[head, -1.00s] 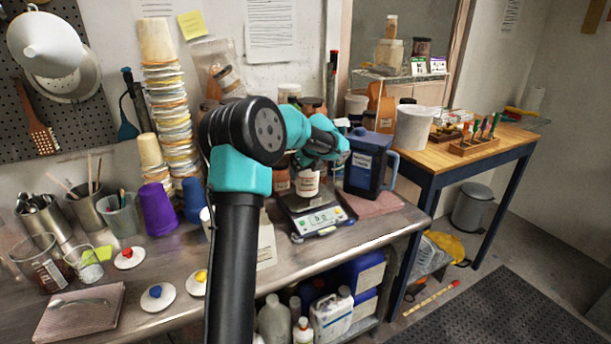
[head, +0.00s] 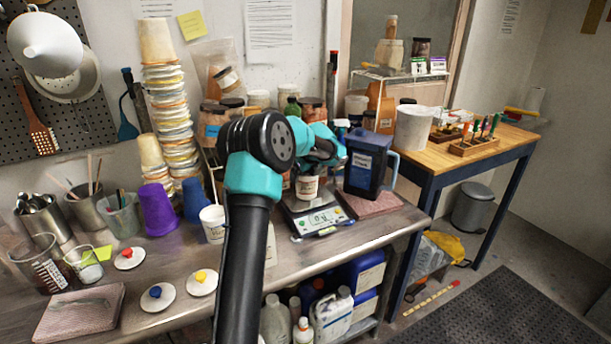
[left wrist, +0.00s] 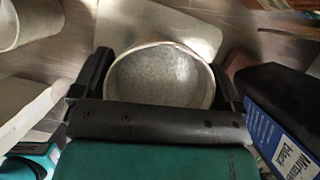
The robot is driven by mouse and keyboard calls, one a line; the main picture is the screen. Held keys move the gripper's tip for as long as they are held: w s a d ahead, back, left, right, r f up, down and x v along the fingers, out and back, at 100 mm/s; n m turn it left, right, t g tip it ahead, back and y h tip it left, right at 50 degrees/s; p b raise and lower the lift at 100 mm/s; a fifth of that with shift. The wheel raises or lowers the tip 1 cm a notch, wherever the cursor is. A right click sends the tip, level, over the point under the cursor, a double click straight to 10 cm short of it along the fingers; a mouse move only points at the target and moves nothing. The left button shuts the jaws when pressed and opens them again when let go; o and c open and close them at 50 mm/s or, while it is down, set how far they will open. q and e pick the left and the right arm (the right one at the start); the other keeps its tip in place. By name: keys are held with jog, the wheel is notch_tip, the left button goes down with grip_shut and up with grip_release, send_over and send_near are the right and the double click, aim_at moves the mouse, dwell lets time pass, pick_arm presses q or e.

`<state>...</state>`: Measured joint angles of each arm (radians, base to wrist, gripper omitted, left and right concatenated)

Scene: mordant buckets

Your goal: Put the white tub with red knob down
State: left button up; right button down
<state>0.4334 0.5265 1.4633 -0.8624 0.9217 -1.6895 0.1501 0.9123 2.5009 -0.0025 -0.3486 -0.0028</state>
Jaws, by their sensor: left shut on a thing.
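My left gripper (head: 312,166) is shut on a small white tub (head: 307,188) with a printed label. The tub is upright over the scale (head: 316,214) on the bench; I cannot tell whether its base touches the scale plate. In the left wrist view the tub (left wrist: 162,82) is seen from above. Its mouth is open and uncovered, with a finger on each side. A white lid with a red knob (head: 130,258) lies apart on the left of the bench. My right gripper is not in view.
A dark blue jug (head: 366,160) stands close to the right of the scale. Another white tub (head: 213,224) stands left of my arm. Lids with a blue knob (head: 157,296) and a yellow knob (head: 202,282) lie on the bench. Jars crowd the back.

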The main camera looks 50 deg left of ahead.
pick_arm(q)
jog(key=shift+f, duration=0.1)
jog(key=o, duration=0.8)
jog(key=shift+f, duration=0.1)
jog(key=shift+c, duration=0.2)
jog(key=v, duration=1.2)
